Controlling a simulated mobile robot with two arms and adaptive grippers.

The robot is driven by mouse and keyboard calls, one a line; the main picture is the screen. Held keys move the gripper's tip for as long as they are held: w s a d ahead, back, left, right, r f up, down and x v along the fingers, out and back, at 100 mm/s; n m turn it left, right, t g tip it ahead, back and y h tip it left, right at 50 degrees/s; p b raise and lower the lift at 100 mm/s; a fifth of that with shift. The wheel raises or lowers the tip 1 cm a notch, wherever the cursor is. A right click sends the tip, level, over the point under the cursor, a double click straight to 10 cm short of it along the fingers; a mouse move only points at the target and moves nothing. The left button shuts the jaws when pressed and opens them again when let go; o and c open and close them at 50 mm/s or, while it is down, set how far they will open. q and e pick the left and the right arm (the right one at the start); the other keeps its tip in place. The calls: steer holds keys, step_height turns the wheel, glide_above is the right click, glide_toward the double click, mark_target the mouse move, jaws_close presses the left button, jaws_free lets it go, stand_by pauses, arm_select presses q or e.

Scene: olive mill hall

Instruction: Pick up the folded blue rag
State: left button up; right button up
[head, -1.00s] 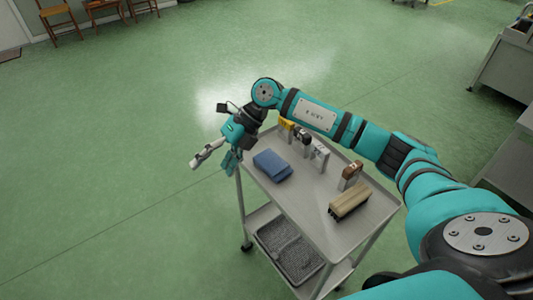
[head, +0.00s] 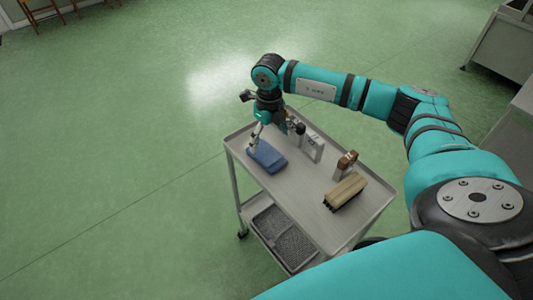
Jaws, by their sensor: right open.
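The folded blue rag (head: 267,158) lies flat on the grey top of the trolley, near its left edge. My right gripper (head: 269,139) is over the far side of the rag, pointing down, with its fingers spread. One finger shows close to the rag's far left corner. I cannot tell whether it touches the rag. The gripper is open and nothing shows between its fingers. The gripper and wrist hide part of the trolley top behind the rag. My left gripper is not in view.
On the trolley top (head: 300,185) stand a brush with a wooden back (head: 345,191), a brown-topped item (head: 347,163) and a grey-white item (head: 312,147), right of the rag. A dark mesh tray (head: 283,238) is on the lower shelf. Green floor is clear to the left.

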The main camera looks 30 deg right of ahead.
mark_target(267, 153)
steer(key=shift+f, duration=0.55)
steer(key=shift+a+f, duration=0.15)
steer(key=shift+f, duration=0.25)
steer(key=f, duration=0.2)
steer(key=f+p, duration=0.1)
steer(key=f, duration=0.1)
steer(key=shift+w+a+f, duration=0.15)
steer(key=shift+w+f, duration=0.05)
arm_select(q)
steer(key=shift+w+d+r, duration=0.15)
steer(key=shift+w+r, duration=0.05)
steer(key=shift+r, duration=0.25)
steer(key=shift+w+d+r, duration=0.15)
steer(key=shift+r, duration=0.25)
arm_select(e)
steer(key=c, duration=1.3)
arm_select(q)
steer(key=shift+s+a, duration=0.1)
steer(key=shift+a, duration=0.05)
arm_select(e)
steer(key=shift+r, duration=0.1)
